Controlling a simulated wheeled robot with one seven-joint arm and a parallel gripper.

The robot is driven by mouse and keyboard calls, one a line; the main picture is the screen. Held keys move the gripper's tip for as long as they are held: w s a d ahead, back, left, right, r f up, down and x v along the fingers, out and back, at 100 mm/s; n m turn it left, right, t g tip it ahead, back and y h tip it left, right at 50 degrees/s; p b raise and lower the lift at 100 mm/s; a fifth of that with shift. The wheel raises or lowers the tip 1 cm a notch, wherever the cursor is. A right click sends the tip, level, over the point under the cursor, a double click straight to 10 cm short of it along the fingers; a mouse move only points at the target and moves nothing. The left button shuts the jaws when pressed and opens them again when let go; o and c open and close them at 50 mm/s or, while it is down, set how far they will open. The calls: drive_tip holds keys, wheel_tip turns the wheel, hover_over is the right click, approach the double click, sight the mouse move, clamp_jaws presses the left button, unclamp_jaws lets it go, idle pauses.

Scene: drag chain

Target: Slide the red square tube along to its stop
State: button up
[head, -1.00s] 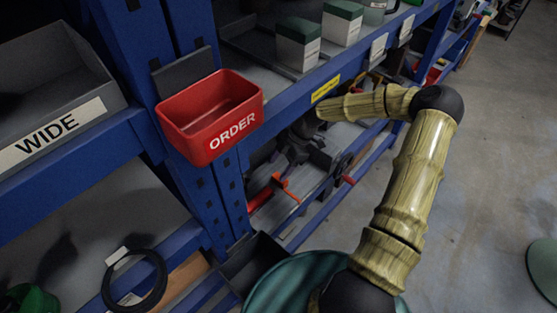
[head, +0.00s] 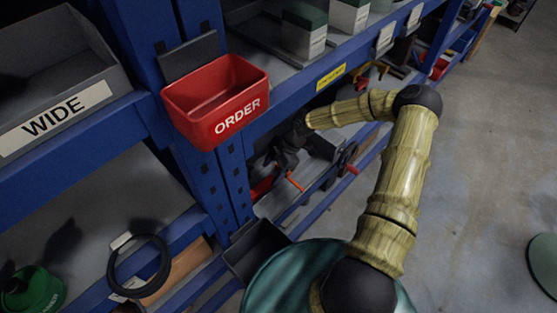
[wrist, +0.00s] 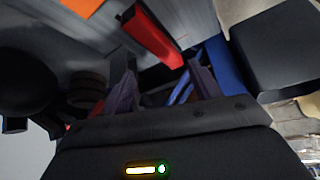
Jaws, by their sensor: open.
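The red square tube (wrist: 152,38) shows in the wrist view as a short red bar. Its near end lies just beyond the gap between my fingers, and I cannot tell whether they touch it. In the head view a small part of the red tube (head: 262,188) shows on the lower shelf, the rest hidden behind my gripper. My gripper (wrist: 162,70) is open, its two dark fingers apart with nothing clearly between them. In the head view my gripper (head: 274,158) reaches into the lower shelf bay. The tube's stop cannot be made out.
A red ORDER bin (head: 215,100) hangs on the blue post above left of my gripper. An orange piece (head: 294,181) sits right of the tube. A dark box (wrist: 270,45) stands close on the right in the wrist view. A dark open bin (head: 257,250) is below.

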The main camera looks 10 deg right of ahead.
sight(267, 183)
drive_tip(key=x, duration=0.9)
drive_tip(key=shift+f, duration=0.15)
drive_tip(key=c, duration=1.1)
drive_tip(key=shift+w+d, duration=0.55)
drive_tip(key=shift+d, duration=0.2)
drive_tip(key=shift+w+d, duration=0.5)
drive_tip(key=shift+d, duration=0.3)
drive_tip(key=o, duration=1.1)
